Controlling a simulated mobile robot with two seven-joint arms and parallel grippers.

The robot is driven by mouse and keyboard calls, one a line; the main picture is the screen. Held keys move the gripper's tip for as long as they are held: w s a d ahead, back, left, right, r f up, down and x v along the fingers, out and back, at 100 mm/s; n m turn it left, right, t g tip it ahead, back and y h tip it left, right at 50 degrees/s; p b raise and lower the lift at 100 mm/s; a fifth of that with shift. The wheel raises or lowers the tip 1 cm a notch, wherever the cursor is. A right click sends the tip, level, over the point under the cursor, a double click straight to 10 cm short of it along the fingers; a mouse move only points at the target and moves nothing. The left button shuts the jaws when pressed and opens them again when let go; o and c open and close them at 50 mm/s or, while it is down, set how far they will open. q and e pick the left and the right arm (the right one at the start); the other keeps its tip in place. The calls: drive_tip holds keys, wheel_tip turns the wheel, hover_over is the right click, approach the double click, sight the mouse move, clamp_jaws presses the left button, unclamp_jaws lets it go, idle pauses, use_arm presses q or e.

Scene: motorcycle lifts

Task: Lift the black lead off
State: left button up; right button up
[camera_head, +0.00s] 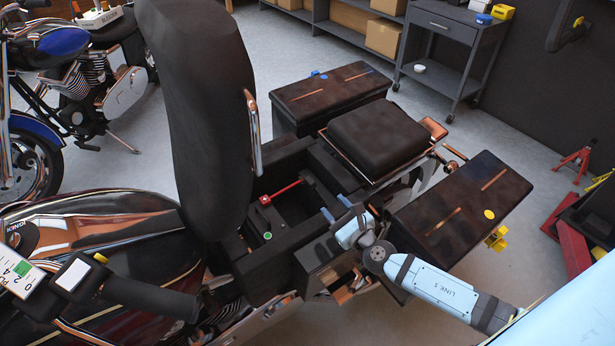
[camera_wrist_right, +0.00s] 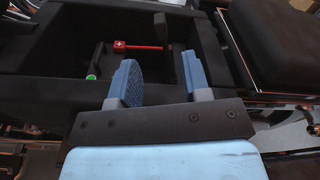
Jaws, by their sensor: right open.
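The motorcycle's seat (camera_head: 200,110) stands raised over an open black compartment (camera_head: 243,258). Inside is a red lead (camera_head: 284,191) with a red block end, also seen in the right wrist view (camera_wrist_right: 145,47). A green round cap (camera_head: 267,236) lies nearer me; it also shows in the right wrist view (camera_wrist_right: 91,77). A dark strip (camera_wrist_right: 97,57) rises from the green cap; I cannot tell for sure that it is the black lead. My right gripper (camera_head: 336,208) is open and empty at the compartment's right edge, its blue fingers apart (camera_wrist_right: 157,72). My left gripper is out of view.
A black pillion pad (camera_head: 380,138) and two saddlebags, rear (camera_head: 330,95) and near right (camera_head: 463,208), flank the compartment. The raised seat blocks its left side. A grey cart (camera_head: 440,55) and red stands (camera_head: 575,160) are farther off.

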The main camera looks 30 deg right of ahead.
sight(314, 184)
drive_tip(key=w, duration=0.7)
drive_tip(key=w+a, duration=0.1)
drive_tip(key=w, duration=0.3)
drive_tip(key=shift+w+a, duration=0.1)
drive_tip(key=shift+w, duration=0.15)
drive_tip(key=shift+c, duration=0.4)
clamp_jaws()
